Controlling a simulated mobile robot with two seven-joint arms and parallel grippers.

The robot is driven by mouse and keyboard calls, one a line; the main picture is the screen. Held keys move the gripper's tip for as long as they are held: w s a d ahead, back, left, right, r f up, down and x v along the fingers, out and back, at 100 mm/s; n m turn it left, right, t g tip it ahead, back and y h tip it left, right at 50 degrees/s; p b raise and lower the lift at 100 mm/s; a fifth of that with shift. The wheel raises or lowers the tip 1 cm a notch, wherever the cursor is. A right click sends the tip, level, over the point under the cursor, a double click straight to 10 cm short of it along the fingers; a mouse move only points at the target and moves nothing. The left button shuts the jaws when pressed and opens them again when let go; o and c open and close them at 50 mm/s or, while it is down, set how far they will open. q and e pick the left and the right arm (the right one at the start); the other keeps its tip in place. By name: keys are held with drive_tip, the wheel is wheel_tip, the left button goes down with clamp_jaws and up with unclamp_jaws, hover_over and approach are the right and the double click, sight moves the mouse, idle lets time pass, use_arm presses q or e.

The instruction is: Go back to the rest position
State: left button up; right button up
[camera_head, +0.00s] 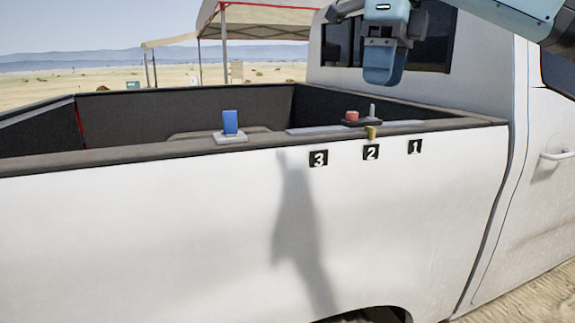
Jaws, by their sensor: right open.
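My right gripper (382,62) hangs down at the upper right, in front of the truck cab's rear window. Its arm comes in from the top right corner. It is open, seen nearly side-on, with nothing visible between its fingers. It is above the truck bed's rim and apart from the things there. My left gripper is not in view.
A white pickup truck (150,230) fills the view. A blue block (230,122) stands on a grey base (230,138) on the bed rim. A red piece (351,116) and a yellowish piece (371,132) sit near labels 3, 2 and 1. A canopy (262,22) stands behind.

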drive_tip(key=s+a+f+m+g+y, duration=0.1)
drive_tip(key=a+f+m+g+y, duration=0.1)
drive_tip(key=a+f+y, duration=0.6)
drive_tip(key=s+a+f+m+g+y, duration=0.15)
drive_tip(key=a+f+y, duration=0.3)
drive_tip(key=f, duration=0.55)
drive_tip(key=s+a+f+m+g+y, duration=0.1)
drive_tip(key=a+f+m+g+y, duration=0.15)
drive_tip(key=a+f+y, duration=0.5)
drive_tip(key=d+f+m+t+h, duration=0.4)
drive_tip(key=d+f+m+t, duration=0.3)
drive_tip(key=f+m+t, duration=0.65)
drive_tip(key=d+f+m+t+h, duration=0.4)
drive_tip(key=d+f+m+t, duration=0.2)
drive_tip(key=f+m+t, duration=0.75)
drive_tip(key=s+d+f+m+g+h, duration=0.4)
drive_tip(key=s+d+f+m+h, duration=0.1)
drive_tip(key=s+f, duration=0.5)
drive_tip(key=s+d+f+m+g+h, duration=0.4)
drive_tip(key=s+d+f+m+g, duration=0.1)
drive_tip(key=s+f, duration=0.5)
drive_tip(key=d+m, duration=0.1)
drive_tip(key=d, duration=0.1)
drive_tip(key=shift+s+d+h+p, duration=0.3)
drive_tip(key=shift+h, duration=0.1)
